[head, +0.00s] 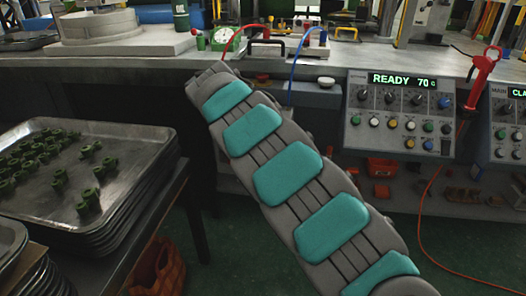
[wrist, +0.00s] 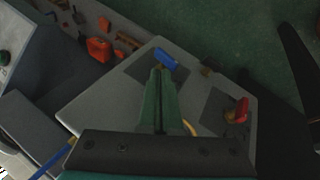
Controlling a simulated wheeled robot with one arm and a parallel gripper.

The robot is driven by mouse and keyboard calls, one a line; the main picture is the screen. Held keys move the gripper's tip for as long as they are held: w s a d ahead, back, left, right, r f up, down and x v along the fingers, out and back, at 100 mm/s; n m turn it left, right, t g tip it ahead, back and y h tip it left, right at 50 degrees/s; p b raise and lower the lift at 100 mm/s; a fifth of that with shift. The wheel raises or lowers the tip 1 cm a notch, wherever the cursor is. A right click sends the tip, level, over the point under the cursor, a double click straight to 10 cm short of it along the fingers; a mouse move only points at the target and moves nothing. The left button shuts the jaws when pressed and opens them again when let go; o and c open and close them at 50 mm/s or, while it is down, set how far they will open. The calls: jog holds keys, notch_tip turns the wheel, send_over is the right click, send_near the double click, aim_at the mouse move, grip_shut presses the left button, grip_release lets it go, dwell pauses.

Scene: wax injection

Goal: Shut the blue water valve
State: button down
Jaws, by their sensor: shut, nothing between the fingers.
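The blue water valve handle (wrist: 165,58) shows in the wrist view, a short blue bar lying at a slant near the upper edge of a grey panel. My gripper (wrist: 160,72) is shut and empty, its green fingers together and pointing at the blue handle. The tips appear just short of the handle's lower left side; I cannot tell if they touch it. In the head view my arm reaches to the bench front, and I cannot make out the gripper or the blue handle there.
A red valve handle (wrist: 243,110) sits on the same panel (wrist: 105,95), to the right. In the head view, a control box reading READY (head: 400,110) stands right of my arm. Metal trays (head: 120,205) with green parts are at left. An orange cable (head: 428,225) hangs at right.

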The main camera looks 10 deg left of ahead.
jog(key=shift+r, duration=0.1)
jog(key=w+a+p+v, duration=0.1)
jog(key=v, duration=1.1)
jog(key=shift+a, duration=0.35)
jog(key=shift+d, duration=0.1)
